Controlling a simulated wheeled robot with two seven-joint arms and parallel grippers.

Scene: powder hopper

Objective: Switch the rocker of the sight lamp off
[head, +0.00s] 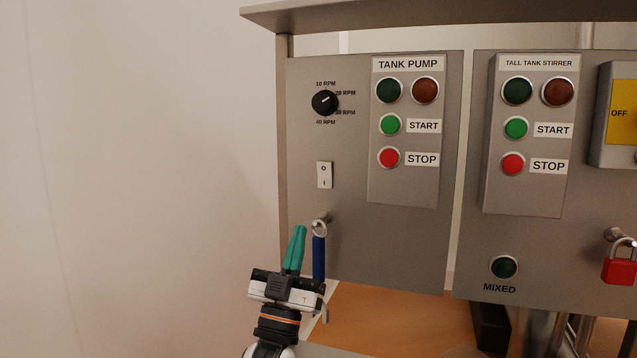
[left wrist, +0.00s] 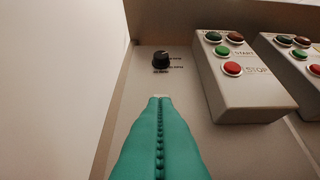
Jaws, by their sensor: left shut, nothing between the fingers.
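A white rocker switch (head: 324,175), marked O above and I below, sits on the left grey panel below a black knob. I see no sight lamp label beside it, and I cannot tell which side is pressed in. My left gripper (head: 299,229) has teal fingers, shut and empty, pointing up. In the head view its tips are below and a little left of the rocker. In the left wrist view the shut fingers (left wrist: 160,103) cover the place below the knob, and the rocker is mostly hidden behind their tips. My right gripper is in neither view.
The black speed knob (head: 324,102) is above the rocker. A hook holds a blue-handled tool (head: 319,258) right beside my left fingers. The tank pump box (head: 404,185) juts out to the right. Plain wall lies left of the panel.

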